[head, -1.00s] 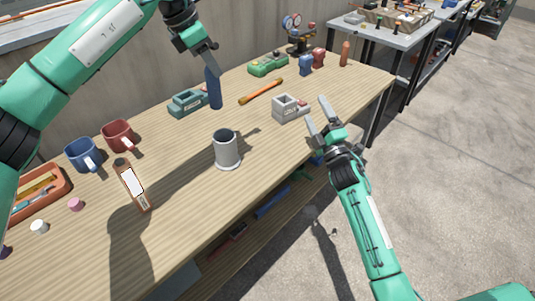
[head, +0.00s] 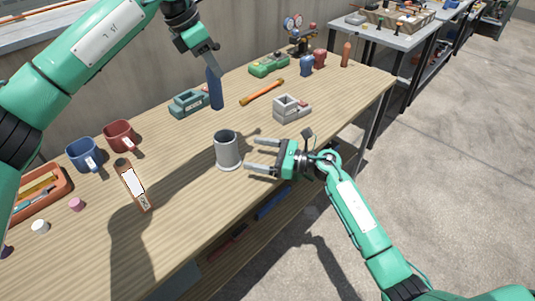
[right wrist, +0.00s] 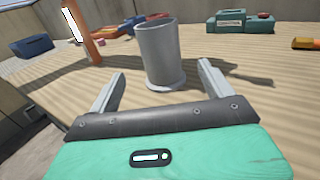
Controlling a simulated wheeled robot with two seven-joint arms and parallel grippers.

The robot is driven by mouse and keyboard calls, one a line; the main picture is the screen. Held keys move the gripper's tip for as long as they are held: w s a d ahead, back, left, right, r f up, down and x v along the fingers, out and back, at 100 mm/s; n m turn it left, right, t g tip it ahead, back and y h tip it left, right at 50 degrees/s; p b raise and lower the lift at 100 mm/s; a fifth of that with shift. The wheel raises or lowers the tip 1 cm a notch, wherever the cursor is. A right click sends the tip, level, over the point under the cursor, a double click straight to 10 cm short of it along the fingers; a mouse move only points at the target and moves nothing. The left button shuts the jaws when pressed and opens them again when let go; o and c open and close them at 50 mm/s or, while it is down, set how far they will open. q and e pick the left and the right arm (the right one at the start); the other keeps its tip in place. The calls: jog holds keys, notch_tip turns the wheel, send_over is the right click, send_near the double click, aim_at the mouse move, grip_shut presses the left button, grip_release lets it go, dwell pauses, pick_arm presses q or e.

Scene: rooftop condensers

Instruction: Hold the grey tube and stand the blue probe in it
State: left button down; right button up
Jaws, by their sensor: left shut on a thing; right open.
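The grey tube (head: 228,150) stands upright on the wooden bench, open at the top with a wider foot. It also shows upright in the right wrist view (right wrist: 157,52). My left gripper (head: 212,62) is shut on the top of the blue probe (head: 215,90), which hangs roughly upright beside the teal holder, behind the tube. I cannot tell whether the probe's lower end touches the bench. My right gripper (head: 262,156) is open and empty, low at the bench's front edge. Its fingers point at the tube, which stands just ahead of the gap between them.
A teal holder (head: 187,103) and a grey block (head: 291,108) stand behind the tube. An orange-handled tool (head: 262,91) lies farther back. A brown labelled piece (head: 133,185) and two mugs are to the left. The bench (head: 190,215) around the tube is clear.

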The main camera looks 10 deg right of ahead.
aim_at(237, 149)
jog(key=x, duration=0.9)
jog(key=shift+w+a, duration=0.1)
jog(key=shift+a, duration=0.05)
jog(key=c, duration=1.1)
pick_arm(q)
jog(key=shift+s+d+f+n+t, duration=0.15)
jog(key=shift+f+n+t, duration=0.1)
jog(key=shift+f+n, duration=0.45)
jog(key=shift+s+d+f+n+t, duration=0.15)
jog(key=shift+f+n, duration=0.3)
jog(key=shift+f, duration=0.6)
jog(key=shift+s+d+f+n+t, duration=0.1)
jog(key=shift+f+n+t, duration=0.2)
jog(key=shift+f+n, duration=0.4)
